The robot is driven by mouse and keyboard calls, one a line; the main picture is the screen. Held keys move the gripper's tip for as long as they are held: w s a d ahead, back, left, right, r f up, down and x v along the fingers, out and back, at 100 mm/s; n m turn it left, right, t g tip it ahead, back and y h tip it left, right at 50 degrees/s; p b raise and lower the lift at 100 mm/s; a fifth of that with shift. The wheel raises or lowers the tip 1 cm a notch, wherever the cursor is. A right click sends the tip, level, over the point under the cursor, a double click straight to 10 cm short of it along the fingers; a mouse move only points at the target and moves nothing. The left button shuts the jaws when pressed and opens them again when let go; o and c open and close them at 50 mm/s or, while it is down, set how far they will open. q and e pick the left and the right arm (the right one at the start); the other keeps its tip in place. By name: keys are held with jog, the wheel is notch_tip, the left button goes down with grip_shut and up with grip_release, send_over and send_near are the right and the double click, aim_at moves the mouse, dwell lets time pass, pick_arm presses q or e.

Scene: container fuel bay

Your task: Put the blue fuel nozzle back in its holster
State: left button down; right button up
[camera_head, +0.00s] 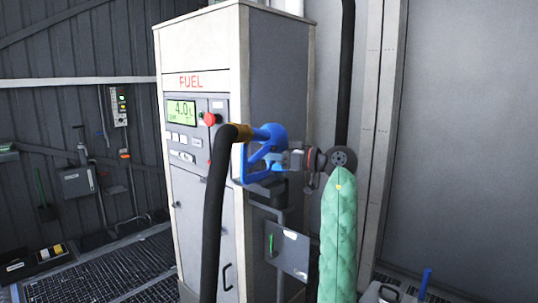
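The blue fuel nozzle (268,134) is at the right side of the fuel dispenser, with its open blue guard hanging below its body. A gold-brown collar joins it to a thick black hose (214,200) that hangs down in front of the dispenser. My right gripper (284,160) reaches in from the right and appears closed on the nozzle's handle; its fingertips are partly hidden. The nozzle's spout is not clearly visible. A dark bracket (267,187), possibly the holster, shows just below the nozzle on the dispenser's side. I cannot tell whether they touch. My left gripper is out of view.
The white and grey dispenser (200,240) fills the middle, with a lit display (181,112) and a red knob (209,119). A grey panel (287,252) juts from its side. A black pipe (346,70) runs down the wall behind. Floor grating (120,275) lies left.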

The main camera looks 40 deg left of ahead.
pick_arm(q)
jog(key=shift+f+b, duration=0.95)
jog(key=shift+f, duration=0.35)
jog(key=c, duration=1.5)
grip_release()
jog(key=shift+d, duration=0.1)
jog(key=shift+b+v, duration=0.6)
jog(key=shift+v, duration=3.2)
